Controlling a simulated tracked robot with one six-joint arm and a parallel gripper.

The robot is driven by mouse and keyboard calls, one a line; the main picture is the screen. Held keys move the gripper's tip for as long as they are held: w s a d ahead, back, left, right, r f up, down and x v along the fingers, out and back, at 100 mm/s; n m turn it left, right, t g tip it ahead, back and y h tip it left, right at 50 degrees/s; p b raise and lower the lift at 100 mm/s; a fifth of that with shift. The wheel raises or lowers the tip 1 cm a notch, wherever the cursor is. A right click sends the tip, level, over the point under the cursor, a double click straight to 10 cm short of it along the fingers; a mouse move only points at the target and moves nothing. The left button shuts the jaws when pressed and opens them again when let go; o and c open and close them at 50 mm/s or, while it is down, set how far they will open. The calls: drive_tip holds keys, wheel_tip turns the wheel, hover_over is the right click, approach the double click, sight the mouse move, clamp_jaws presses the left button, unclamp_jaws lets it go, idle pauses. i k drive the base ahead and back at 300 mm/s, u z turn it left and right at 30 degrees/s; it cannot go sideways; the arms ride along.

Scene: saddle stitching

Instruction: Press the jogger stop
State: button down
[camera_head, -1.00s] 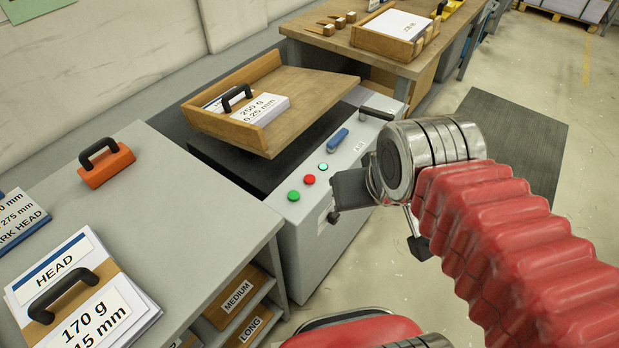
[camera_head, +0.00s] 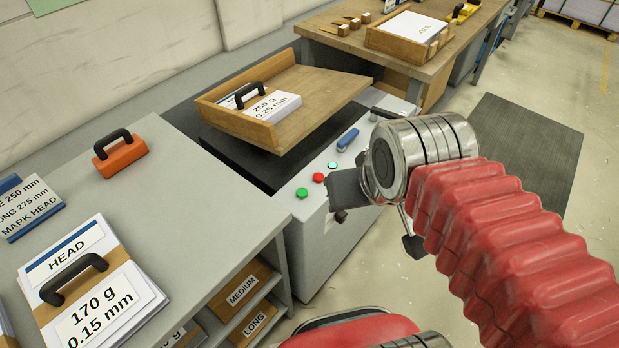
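The jogger is a grey cabinet (camera_head: 335,248) with a tilted wooden tray (camera_head: 318,100) on top. Its sloped front panel carries a red button (camera_head: 318,177), which looks like the stop, a green button (camera_head: 302,192), and a small pale cyan light or button (camera_head: 332,165). My gripper (camera_head: 376,230) is just right of the red button in the picture, with its dark fingers spread apart and nothing between them. One finger overlaps the panel's front edge. I cannot tell its height above the panel. The red button is uncovered, with no contact visible.
A grey bench (camera_head: 195,200) at left holds an orange handled block (camera_head: 120,156) and paper stacks. A wooden table (camera_head: 345,40) stands behind. Floor at right is open, with a dark mat (camera_head: 525,150).

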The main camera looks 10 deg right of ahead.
sight(319, 177)
drive_tip(key=u, duration=4.1)
drive_tip(key=k, duration=1.25)
